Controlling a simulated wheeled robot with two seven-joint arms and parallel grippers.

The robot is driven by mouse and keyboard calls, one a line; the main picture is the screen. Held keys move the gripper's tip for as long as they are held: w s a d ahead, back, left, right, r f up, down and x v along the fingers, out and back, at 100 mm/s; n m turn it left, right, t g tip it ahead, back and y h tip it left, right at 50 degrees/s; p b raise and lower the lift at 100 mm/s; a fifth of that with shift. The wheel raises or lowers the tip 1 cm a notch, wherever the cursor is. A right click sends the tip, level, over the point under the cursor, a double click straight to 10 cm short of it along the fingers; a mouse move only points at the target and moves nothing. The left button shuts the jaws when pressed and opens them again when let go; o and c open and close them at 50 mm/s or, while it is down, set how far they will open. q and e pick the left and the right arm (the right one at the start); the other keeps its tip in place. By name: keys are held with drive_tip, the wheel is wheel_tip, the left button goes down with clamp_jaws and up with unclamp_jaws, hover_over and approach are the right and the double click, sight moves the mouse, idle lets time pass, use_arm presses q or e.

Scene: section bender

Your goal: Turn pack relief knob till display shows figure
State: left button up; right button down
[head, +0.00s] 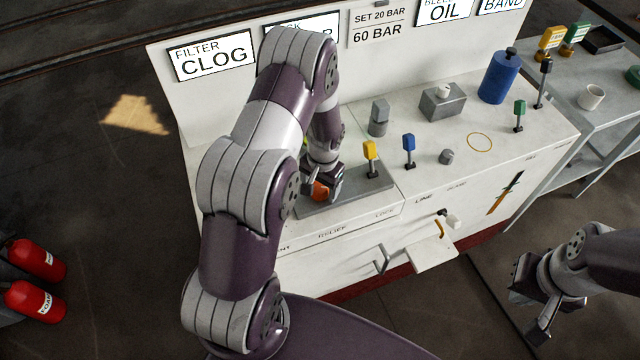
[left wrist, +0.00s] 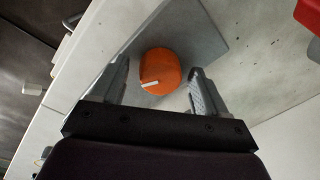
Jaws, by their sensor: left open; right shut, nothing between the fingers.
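The orange knob (head: 320,190) sits on a grey plate on the left part of the white bench, above the label RELIEF (head: 332,231). In the left wrist view the knob (left wrist: 160,72) is round, with a white pointer mark toward its left side. My left gripper (left wrist: 159,70) is open, with one finger on each side of the knob and a visible gap at both sides. In the head view my left gripper (head: 319,186) partly hides the knob. The display (head: 378,27) reads SET 20 BAR and 60 BAR. My right gripper (head: 535,318) is shut and empty, off the bench.
A yellow-tipped lever (head: 370,152) stands close right of my left gripper, with a blue-tipped lever (head: 409,145) beyond it. A blue cylinder (head: 499,76) and grey box (head: 442,101) stand further right. My left arm covers part of the sign panel.

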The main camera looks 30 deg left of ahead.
sight(323, 188)
use_arm(q)
drive_tip(key=c, duration=1.1)
drive_tip(key=shift+o, duration=0.3)
drive_tip(key=shift+w+f+n+b, duration=0.15)
drive_tip(key=shift+n+b, duration=0.3)
drive_tip(key=shift+n, duration=0.35)
drive_tip(key=n, duration=0.2)
drive_tip(key=shift+r+n, duration=0.2)
drive_tip(key=shift+n, duration=0.1)
drive_tip(key=o, duration=1)
drive_tip(key=shift+o, duration=0.2)
drive_tip(key=shift+r, duration=0.1)
wheel_tip(323, 188, up, 12)
drive_tip(key=shift+d+r+b, duration=0.25)
drive_tip(key=shift+d+b, duration=0.15)
drive_tip(key=shift+b, duration=0.05)
